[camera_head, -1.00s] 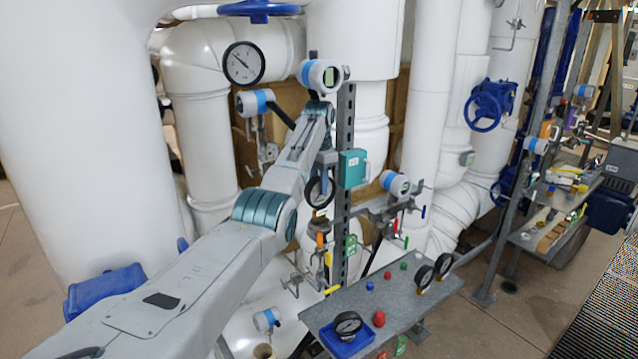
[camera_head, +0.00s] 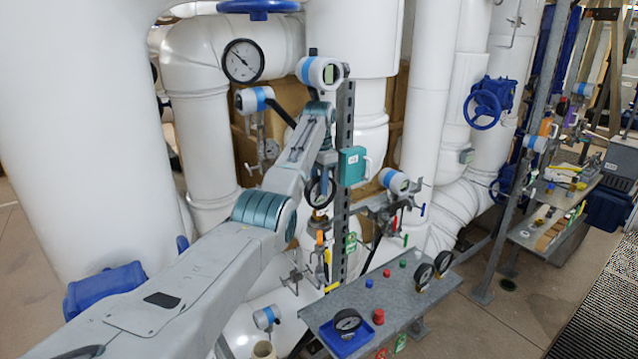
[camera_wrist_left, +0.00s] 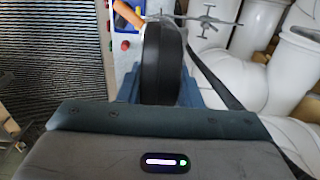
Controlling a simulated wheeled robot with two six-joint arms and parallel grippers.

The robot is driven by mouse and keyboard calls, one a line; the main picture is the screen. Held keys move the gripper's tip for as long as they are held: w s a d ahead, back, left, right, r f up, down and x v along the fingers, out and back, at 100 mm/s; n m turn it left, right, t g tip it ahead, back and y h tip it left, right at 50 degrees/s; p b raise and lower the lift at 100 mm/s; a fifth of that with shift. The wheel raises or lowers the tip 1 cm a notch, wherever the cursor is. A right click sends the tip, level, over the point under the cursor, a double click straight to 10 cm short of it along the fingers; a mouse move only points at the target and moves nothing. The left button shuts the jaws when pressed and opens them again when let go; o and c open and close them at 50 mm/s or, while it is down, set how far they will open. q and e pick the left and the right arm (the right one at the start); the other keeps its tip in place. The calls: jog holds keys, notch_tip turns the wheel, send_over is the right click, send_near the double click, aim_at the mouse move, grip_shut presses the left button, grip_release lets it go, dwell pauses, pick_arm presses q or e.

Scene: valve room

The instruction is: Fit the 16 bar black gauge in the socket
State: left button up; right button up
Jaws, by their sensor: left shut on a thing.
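My left gripper (camera_head: 323,178) is shut on a black-rimmed gauge (camera_head: 319,193), held upright in front of the grey slotted post. In the left wrist view the black gauge (camera_wrist_left: 163,62) is edge-on between the blue fingers of my left gripper (camera_wrist_left: 160,90). Its dial marking cannot be read. I cannot make out the socket; my arm and the held gauge cover part of the area near the post. A similar black gauge (camera_head: 348,321) lies in a blue tray (camera_head: 338,344). Two more black gauges, one (camera_head: 424,277) beside the other (camera_head: 443,263), are at the bench's right end. My right gripper is not in view.
The grey bench (camera_head: 400,303) below carries small red, blue and green caps. A teal box (camera_head: 352,166) is on the post (camera_head: 344,220), close right of my gripper. A valve manifold (camera_head: 392,215) and white pipes stand behind. A large gauge (camera_head: 243,60) is on the left pipe.

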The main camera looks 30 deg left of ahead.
pick_arm(q)
jog(key=shift+f, duration=0.15)
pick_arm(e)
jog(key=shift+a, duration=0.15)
pick_arm(q)
jog(key=shift+f, duration=0.3)
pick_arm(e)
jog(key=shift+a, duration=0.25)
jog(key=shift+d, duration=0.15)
pick_arm(q)
jog(key=shift+f, duration=0.45)
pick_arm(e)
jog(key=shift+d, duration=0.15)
pick_arm(q)
jog(key=o, duration=0.8)
jog(key=shift+o, duration=0.7)
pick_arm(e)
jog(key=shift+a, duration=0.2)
